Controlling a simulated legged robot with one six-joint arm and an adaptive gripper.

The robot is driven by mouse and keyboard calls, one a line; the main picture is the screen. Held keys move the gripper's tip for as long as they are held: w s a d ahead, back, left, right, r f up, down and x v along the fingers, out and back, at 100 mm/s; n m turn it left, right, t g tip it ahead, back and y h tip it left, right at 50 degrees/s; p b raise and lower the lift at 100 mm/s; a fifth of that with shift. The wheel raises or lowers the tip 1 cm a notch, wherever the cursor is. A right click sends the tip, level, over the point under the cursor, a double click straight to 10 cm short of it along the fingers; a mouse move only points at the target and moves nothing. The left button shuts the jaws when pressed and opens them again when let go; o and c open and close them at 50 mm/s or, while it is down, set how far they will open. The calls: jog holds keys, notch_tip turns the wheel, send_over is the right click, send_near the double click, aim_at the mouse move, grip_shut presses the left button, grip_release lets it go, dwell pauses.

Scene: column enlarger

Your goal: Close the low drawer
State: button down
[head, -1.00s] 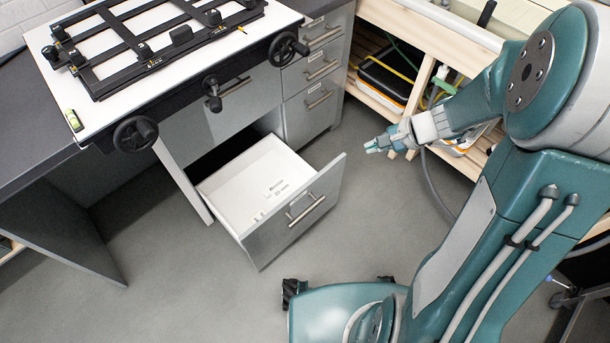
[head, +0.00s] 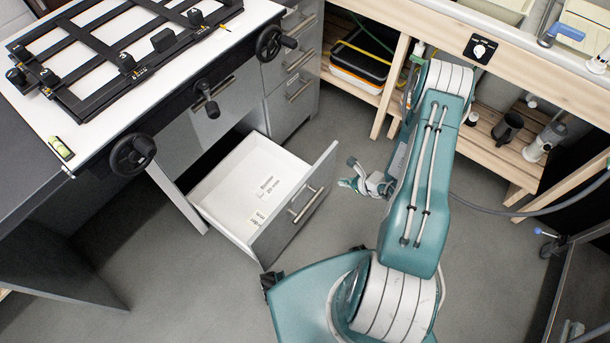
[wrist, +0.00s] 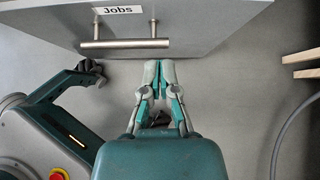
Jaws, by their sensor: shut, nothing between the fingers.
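The low drawer (head: 292,222) is pulled well out under the bench in the head view. Its inside is white, with small labels on the bottom, and its grey front carries a metal bar handle (head: 306,206). In the wrist view the drawer front (wrist: 200,22) fills the top, with a "Jobs" label above its handle (wrist: 124,44). My gripper (head: 348,174) is to the right of the drawer front, apart from it. In the wrist view my gripper (wrist: 158,66) is shut and empty, its tips just below and right of the handle.
The bench top (head: 66,190) carries a black frame (head: 120,60), and black handwheels (head: 132,155) stick out above the drawer. A wooden shelf unit (head: 500,150) stands behind my arm. Grey floor (head: 190,285) lies free in front. A hose (wrist: 290,125) shows at right in the wrist view.

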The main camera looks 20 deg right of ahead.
aim_at(311, 176)
jog(key=x, duration=1.2)
jog(key=shift+w+a+r, duration=0.15)
jog(key=shift+w+a, duration=0.1)
jog(key=shift+w, duration=0.05)
jog(key=shift+w+a, duration=0.25)
jog(key=shift+w, duration=0.3)
jog(key=shift+w+a, duration=0.1)
jog(key=shift+a, duration=0.05)
